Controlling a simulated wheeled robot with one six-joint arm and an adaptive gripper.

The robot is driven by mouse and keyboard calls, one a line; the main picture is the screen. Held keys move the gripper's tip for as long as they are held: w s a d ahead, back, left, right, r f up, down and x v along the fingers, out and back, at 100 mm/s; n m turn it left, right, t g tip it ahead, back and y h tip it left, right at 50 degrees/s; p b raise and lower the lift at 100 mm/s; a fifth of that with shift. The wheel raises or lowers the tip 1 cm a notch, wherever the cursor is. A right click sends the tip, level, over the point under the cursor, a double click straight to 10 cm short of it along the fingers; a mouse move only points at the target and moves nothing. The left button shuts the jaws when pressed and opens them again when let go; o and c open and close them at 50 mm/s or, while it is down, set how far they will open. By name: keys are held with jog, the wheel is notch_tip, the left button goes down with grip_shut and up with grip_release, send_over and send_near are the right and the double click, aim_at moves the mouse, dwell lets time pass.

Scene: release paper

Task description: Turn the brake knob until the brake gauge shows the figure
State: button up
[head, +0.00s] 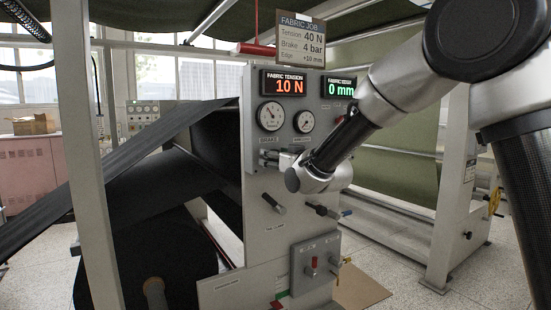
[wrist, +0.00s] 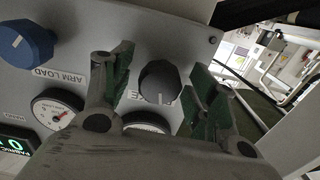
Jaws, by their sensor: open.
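The brake knob (wrist: 160,82) is a dark grey round knob on the grey panel in the wrist view, its label partly covered. My gripper (wrist: 162,68) is open, with one green-padded finger on each side of the knob; I cannot tell whether either touches it. In the head view my gripper (head: 272,158) is at the panel, below the left gauge, and the knob is hidden there. The brake gauge (head: 270,116) is a white dial whose reading is too small to tell. A hanging job card (head: 301,39) reads Brake 4 bar, Tension 40 N, Edge +10 mm.
The red tension display (head: 284,83) reads 10 N and the green display (head: 339,87) reads 0 mm. The arm load gauge (wrist: 56,108) and a blue knob (wrist: 27,43) are beside the brake knob. Dark handles (head: 273,203) project below my gripper. Black fabric (head: 150,180) runs at left.

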jog(key=c, duration=1)
jog(key=shift+c, duration=0.2)
jog(key=shift+m, duration=0.3)
jog(key=m, duration=0.4)
jog(key=shift+m, duration=0.3)
jog(key=m, duration=0.4)
jog(key=shift+m, duration=0.3)
jog(key=m, duration=0.4)
jog(key=shift+m, duration=2.7)
